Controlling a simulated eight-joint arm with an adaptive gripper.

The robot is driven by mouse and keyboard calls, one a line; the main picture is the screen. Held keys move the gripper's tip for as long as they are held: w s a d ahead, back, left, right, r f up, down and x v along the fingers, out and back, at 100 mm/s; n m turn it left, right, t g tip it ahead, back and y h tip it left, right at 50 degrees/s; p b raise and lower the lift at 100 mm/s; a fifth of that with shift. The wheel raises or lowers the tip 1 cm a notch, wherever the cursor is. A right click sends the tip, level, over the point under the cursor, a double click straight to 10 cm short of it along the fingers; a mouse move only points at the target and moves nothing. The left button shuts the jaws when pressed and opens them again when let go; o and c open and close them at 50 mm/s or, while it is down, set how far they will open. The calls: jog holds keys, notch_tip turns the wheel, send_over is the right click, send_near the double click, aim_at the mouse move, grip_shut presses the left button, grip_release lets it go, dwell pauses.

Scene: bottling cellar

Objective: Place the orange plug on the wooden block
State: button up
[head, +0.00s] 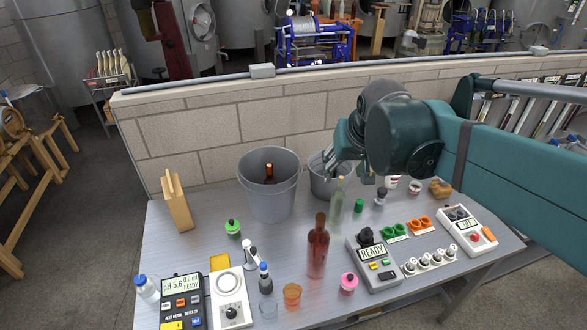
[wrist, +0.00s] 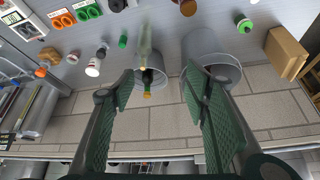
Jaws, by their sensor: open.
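My gripper (head: 335,165) is open and empty above the back of the table; in the wrist view its fingers (wrist: 157,82) are spread apart. A small brown block-like piece (head: 441,188) lies at the back right of the table. It also shows in the wrist view (wrist: 49,56), with a small orange piece (wrist: 40,72) close to it. This may be the orange plug; I cannot tell whether it touches the block. A taller tan wooden piece (head: 176,205) stands at the back left, also in the wrist view (wrist: 286,52). My gripper is apart from all of these.
A large grey bucket (head: 268,200) and a smaller one (head: 326,183) stand near the brick wall (head: 200,135). A clear green bottle (head: 338,205) and a red bottle (head: 318,250) stand upright.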

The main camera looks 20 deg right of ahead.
jog(key=s+a+f+n, duration=0.1)
jog(key=s+a+f, duration=0.1)
jog(key=s+a, duration=0.2)
jog(key=s+a+f+n+t+y, duration=0.1)
jog(key=s+a+f, duration=0.2)
jog(key=s+a, duration=0.2)
jog(key=shift+s+f+n+t, duration=0.3)
jog(key=shift+s+n, duration=0.1)
jog(key=shift+s, duration=0.75)
